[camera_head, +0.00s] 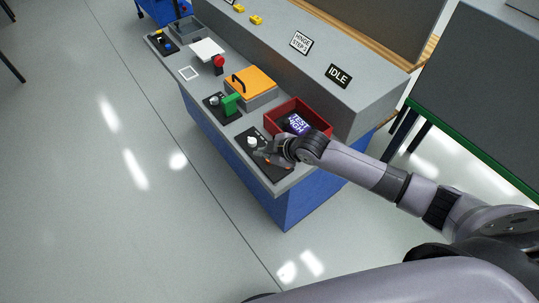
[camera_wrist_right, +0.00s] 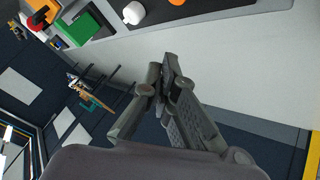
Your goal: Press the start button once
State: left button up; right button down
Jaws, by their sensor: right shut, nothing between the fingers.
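No control in view carries a readable start label, so I cannot tell which one is the start button. A black control plate (camera_head: 246,135) with a white knob (camera_head: 252,141) lies at the near end of the grey bench. My right gripper (camera_head: 264,158) is over this plate, beside the knob, and partly hides it. In the right wrist view the gripper (camera_wrist_right: 165,72) is shut and empty, its tips apart from the white knob (camera_wrist_right: 133,12). Orange parts (camera_wrist_right: 177,2) show on the black plate at the top edge. My left gripper is not in view.
A red bin (camera_head: 300,105) holding a dark labelled item stands close to my right wrist. Further along are a green block (camera_head: 231,104), an orange-lidded box (camera_head: 252,82) and a red knob (camera_head: 218,62). A sign (camera_head: 339,75) reads IDLE. The floor on the left is clear.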

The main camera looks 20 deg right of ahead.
jog(key=shift+n, duration=0.7)
jog(key=w+d+r, duration=0.2)
jog(key=r, duration=0.1)
jog(key=shift+w+d+r, duration=0.15)
jog(key=shift+w+r, duration=0.15)
jog(key=shift+w, duration=0.1)
jog(key=shift+f, duration=0.15)
jog(key=b, duration=0.7)
send_over(268, 161)
notch_tip(268, 161, down, 7)
jog(key=shift+d+r, duration=0.1)
jog(key=shift+w+f, duration=0.1)
jog(key=shift+f, duration=0.8)
jog(key=shift+f+b, duration=0.4)
